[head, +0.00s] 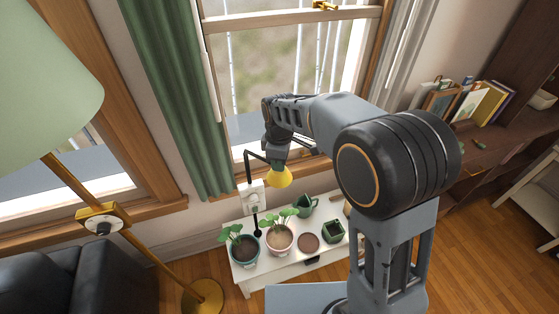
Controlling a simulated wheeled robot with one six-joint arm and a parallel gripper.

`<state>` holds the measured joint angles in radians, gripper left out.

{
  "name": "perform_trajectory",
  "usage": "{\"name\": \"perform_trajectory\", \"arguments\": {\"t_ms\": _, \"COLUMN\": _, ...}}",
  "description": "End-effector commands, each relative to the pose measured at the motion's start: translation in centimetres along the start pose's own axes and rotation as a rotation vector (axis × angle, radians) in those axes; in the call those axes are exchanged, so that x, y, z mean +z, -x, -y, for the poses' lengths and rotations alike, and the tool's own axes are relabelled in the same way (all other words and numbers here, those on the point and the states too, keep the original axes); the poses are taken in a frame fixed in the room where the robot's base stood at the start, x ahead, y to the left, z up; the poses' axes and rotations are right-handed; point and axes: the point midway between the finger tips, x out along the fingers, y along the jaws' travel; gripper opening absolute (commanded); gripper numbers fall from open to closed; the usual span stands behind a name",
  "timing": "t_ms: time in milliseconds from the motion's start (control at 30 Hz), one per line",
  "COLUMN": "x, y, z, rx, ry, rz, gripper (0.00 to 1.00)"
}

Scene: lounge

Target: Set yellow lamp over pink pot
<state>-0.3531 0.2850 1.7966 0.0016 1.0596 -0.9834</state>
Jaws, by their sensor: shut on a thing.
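The yellow lamp (281,178) has a small yellow shade on a thin black jointed stand rising from the white bench. My gripper (278,164) is at the top of the shade and shut on the lamp; the fingertips are small and partly hidden. The pink pot (280,251) holds a leafy seedling and stands on the bench (262,283). In the picture the shade is above the pink pot, well clear of its leaves. I cannot tell from this one view whether it is exactly over the pot.
A blue-green pot (244,258) with a seedling stands left of the pink pot. A brown round dish (309,243), a dark green square pot (333,232) and a green mug (306,206) are to the right. A white wall outlet (252,196) is behind the stand.

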Motion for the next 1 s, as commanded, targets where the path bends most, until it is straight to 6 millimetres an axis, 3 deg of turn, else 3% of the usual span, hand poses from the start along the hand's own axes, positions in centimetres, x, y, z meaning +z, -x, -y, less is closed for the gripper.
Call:
{"name": "perform_trajectory", "arguments": {"t_ms": 167, "x": 0.1, "y": 0.1, "z": -0.2, "rx": 0.005, "ry": 0.0, "rz": -0.001, "gripper": 0.0}}
{"name": "perform_trajectory", "arguments": {"t_ms": 200, "x": 0.1, "y": 0.1, "z": -0.2, "rx": 0.005, "ry": -0.001, "rz": -0.001, "gripper": 0.26}}
{"name": "perform_trajectory", "arguments": {"t_ms": 467, "x": 0.1, "y": 0.1, "z": -0.1, "rx": 0.002, "ry": -0.002, "rz": 0.001, "gripper": 0.5}}
{"name": "perform_trajectory", "arguments": {"t_ms": 767, "x": 0.1, "y": 0.4, "z": -0.1, "rx": 0.002, "ry": -0.002, "rz": 0.0, "gripper": 0.5}}
{"name": "perform_trajectory", "arguments": {"t_ms": 1000, "x": 0.0, "y": 4.1, "z": -0.1, "rx": 0.006, "ry": -0.002, "rz": -0.002, "gripper": 0.5}}
